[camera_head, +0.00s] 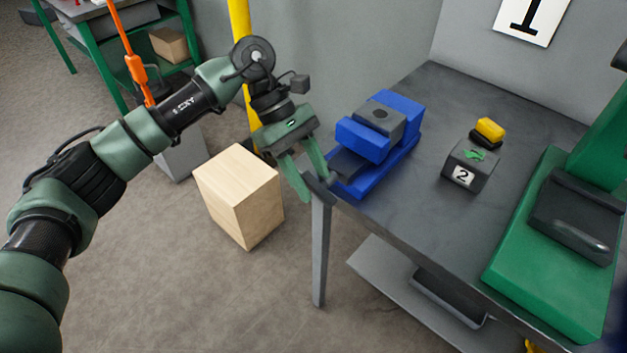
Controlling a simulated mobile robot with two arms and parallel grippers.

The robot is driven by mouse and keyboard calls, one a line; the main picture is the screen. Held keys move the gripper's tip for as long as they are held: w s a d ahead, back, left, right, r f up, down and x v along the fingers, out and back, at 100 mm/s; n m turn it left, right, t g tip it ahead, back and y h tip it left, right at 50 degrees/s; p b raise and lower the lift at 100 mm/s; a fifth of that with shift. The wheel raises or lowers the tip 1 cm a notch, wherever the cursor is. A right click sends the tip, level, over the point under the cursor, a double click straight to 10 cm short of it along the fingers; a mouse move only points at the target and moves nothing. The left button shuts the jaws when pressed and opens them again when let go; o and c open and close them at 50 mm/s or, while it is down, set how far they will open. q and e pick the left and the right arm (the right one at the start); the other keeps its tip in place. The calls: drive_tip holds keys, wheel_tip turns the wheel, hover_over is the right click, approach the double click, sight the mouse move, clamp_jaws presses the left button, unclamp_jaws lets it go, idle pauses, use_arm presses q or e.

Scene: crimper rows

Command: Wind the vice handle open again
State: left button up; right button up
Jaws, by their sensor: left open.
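The blue vice (405,146) is on the near left corner of the grey workbench, with a grey block (380,118) on its top. A dark grey bar, which looks like the vice handle (319,187), shows at its front end, just past the bench edge. My left gripper (316,188) points down at this bar, with its two green fingers apart on either side of it. I cannot tell whether either finger touches it. The gap between the vice jaws is partly hidden. My right gripper is not in view.
The workbench (420,205) also carries a dark box marked 2 (470,165) with a yellow top, and a green machine (545,255) at right. A wooden block (240,195) stands below my left arm. A yellow post (240,30) rises behind the arm.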

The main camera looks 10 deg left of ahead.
use_arm(q)
drive_tip(key=b+v, duration=0.1)
drive_tip(key=v, duration=0.6)
